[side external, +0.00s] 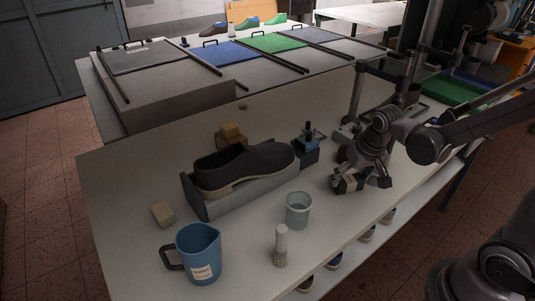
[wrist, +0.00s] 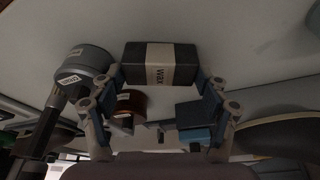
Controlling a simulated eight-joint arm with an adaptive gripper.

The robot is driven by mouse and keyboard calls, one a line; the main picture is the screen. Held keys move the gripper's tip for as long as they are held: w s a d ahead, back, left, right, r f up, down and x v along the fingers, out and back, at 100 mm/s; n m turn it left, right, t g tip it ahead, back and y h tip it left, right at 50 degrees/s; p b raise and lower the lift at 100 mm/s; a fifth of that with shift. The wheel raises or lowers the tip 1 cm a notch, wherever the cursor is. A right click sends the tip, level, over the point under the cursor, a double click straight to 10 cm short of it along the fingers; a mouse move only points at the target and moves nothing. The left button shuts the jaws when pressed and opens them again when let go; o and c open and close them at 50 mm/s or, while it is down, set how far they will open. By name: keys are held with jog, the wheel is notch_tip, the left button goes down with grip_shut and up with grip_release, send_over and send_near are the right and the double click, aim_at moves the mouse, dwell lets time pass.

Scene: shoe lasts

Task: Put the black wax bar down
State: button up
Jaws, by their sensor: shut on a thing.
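The black wax bar (wrist: 182,66) is a dark block with a white "WAX" label, across the middle of the wrist view. My gripper (wrist: 160,78) has one finger at each end of the bar and is shut on it. In the side view my gripper (side external: 362,181) is low over the right part of the white table (side external: 255,120), right of the glass cup. The bar (side external: 347,185) shows there only as a small dark piece with a pale label, partly covered by the fingers. I cannot tell whether its underside touches the table.
A dark shoe (side external: 245,165) sits in a grey holder (side external: 240,199). A clear cup (side external: 298,210), a white-handled brush (side external: 281,245) and a blue jug (side external: 199,254) stand in front. A brown jar (wrist: 130,104) is near my fingers.

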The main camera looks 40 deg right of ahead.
jog(key=shift+f, duration=0.15)
jog(key=o, duration=0.9)
jog(key=v, duration=1.2)
jog(key=shift+s+a+f+n+t+y, duration=0.25)
jog(key=shift+s+a+n+t, duration=0.15)
jog(key=shift+a+n+t, duration=0.35)
jog(key=shift+s+a+f+n+t+y, duration=0.2)
jog(key=shift+s+a+n+t, duration=0.2)
jog(key=shift+a+n+t, duration=0.35)
jog(key=shift+s+a+f+n+t+y, duration=0.1)
jog(key=shift+s+a+n+t+y, duration=0.25)
jog(key=shift+a+n, duration=0.5)
jog(key=shift+a, duration=0.1)
